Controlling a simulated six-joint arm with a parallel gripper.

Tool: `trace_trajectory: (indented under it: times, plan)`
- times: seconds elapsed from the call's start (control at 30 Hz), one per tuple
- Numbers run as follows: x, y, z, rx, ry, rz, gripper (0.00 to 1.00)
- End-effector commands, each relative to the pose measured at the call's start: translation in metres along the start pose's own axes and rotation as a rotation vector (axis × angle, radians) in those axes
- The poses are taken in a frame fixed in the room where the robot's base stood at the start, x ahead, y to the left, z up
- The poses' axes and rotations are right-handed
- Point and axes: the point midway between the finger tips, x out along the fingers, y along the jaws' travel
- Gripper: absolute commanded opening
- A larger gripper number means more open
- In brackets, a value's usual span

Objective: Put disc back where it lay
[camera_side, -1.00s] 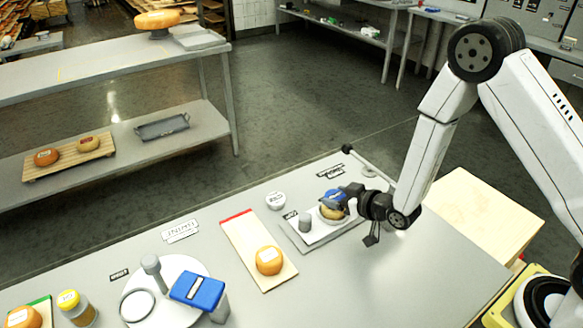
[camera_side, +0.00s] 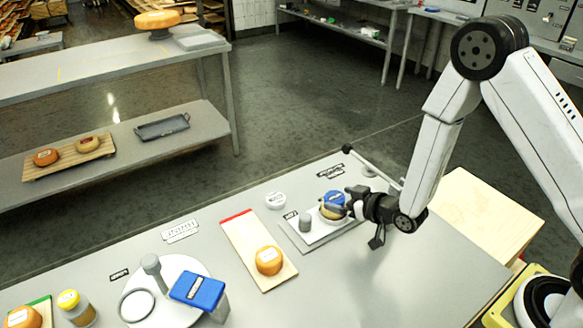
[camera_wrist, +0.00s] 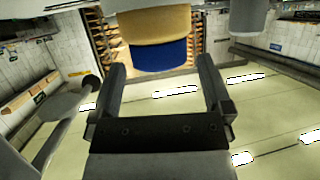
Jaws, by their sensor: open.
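A blue disc (camera_side: 334,198) sits on top of a yellow cheese wheel (camera_side: 331,213), which stands on a white-topped tray (camera_side: 312,237) at the back right of the table. In the wrist view, which looks upside down, the blue disc (camera_wrist: 161,55) and the yellow wheel (camera_wrist: 155,25) lie just beyond my fingertips. My gripper (camera_side: 350,203) is just right of the disc, its fingers open and spread with nothing held between them. It also shows in the wrist view (camera_wrist: 161,68). My gripper partly hides the wheel's right side in the side view.
A small grey cylinder (camera_side: 305,222) stands left of the wheel on the tray. A white round container (camera_side: 275,201) is behind it. An orange cheese (camera_side: 269,260) lies on a board (camera_side: 240,236). A blue-topped device (camera_side: 198,290) stands front left.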

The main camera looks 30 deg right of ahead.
Motion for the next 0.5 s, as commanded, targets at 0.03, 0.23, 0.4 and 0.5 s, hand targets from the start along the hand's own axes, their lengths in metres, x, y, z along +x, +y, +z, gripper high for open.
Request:
trace_trajectory:
  times: [0.03,0.23,0.4,0.5]
  plan:
    - [-0.005,0.000,0.000,0.000,0.000,0.000,1.00]
    - [-0.029,-0.001,0.002,0.000,-0.001,0.001,1.00]
    - [-0.047,-0.001,0.003,0.001,0.000,0.002,1.00]
    - [-0.055,-0.001,0.002,0.001,0.000,0.001,1.00]
